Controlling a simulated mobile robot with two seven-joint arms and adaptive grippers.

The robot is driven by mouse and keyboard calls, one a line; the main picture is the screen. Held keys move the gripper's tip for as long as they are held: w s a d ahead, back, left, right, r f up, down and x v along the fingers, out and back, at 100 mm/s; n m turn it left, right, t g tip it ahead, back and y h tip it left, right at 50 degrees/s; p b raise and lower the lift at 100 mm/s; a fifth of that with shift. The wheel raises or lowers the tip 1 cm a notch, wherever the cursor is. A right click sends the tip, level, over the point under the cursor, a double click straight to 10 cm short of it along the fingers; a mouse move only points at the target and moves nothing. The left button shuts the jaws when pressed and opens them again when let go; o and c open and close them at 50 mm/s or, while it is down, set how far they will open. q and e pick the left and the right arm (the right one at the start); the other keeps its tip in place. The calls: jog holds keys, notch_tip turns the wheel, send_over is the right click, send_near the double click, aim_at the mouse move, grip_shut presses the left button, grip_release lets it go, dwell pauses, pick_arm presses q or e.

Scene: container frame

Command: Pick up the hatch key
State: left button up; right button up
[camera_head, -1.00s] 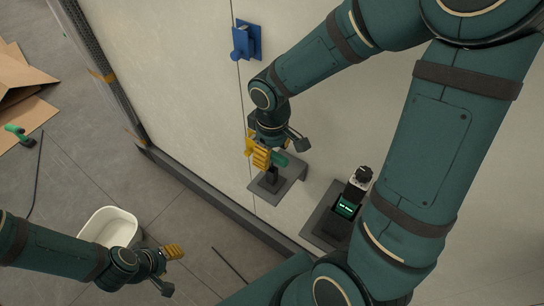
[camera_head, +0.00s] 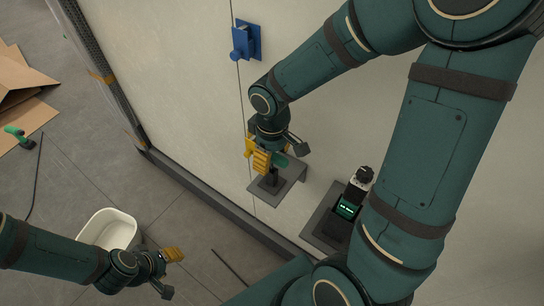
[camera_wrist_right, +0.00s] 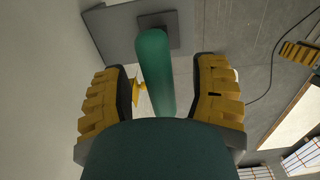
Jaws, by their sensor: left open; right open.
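The hatch key appears as a green handle (camera_head: 281,161) above a dark holder on a grey wall shelf (camera_head: 290,182). In the right wrist view the green bar (camera_wrist_right: 155,70) lies between the two yellow-padded fingers of my right gripper (camera_wrist_right: 158,82). The fingers are open, with gaps showing on both sides of the bar. In the head view my right gripper (camera_head: 259,160) is at the handle and hides part of it. The key's lower part is mostly hidden. My left gripper (camera_head: 172,268) is open and empty at the lower left, well away from the key.
A second shelf with a dark device and lit green display (camera_head: 347,208) stands right of the key. A blue fixture (camera_head: 246,41) is on the pale wall above. A white bin (camera_head: 108,222) stands beside my left arm. Cardboard (camera_head: 22,82) and a green tool (camera_head: 17,136) lie on the floor.

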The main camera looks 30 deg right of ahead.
grip_shut()
dwell(0.4)
